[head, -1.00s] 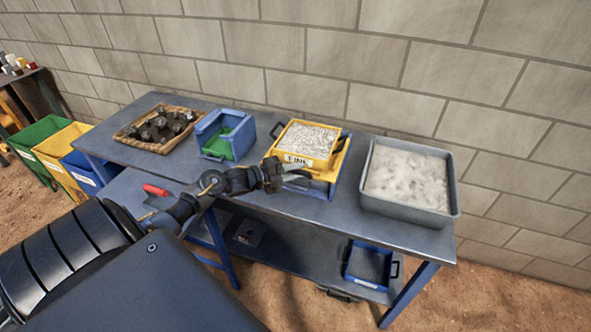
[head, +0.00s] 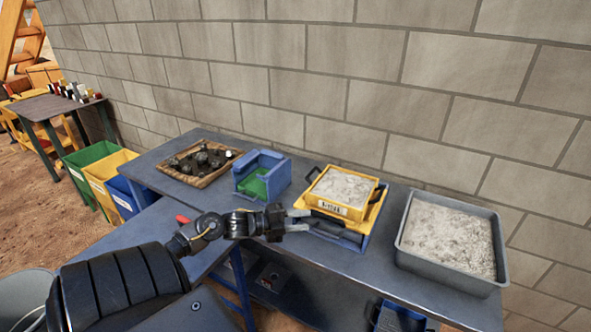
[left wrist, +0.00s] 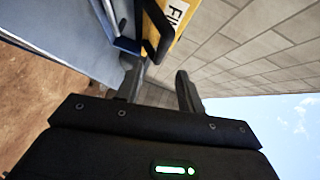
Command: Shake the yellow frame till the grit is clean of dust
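The yellow frame (head: 325,207), full of pale grey grit (head: 343,187), sits on a yellow and blue stand (head: 352,243) on the bench. It has a white label in front and black handles at its sides. My left gripper (head: 299,220) is just left of the frame's front corner, fingers apart with nothing between them. In the left wrist view, the open fingers (left wrist: 158,88) point toward a black handle (left wrist: 157,38) on the yellow frame (left wrist: 177,14), which lies beyond the tips. My right gripper is out of view.
A grey tray (head: 402,243) of pale material stands right of the frame. A blue box with a green floor (head: 262,174) and a wooden tray of dark rocks (head: 200,162) stand left. Green, yellow and blue bins stand at the bench's left end. A block wall runs behind.

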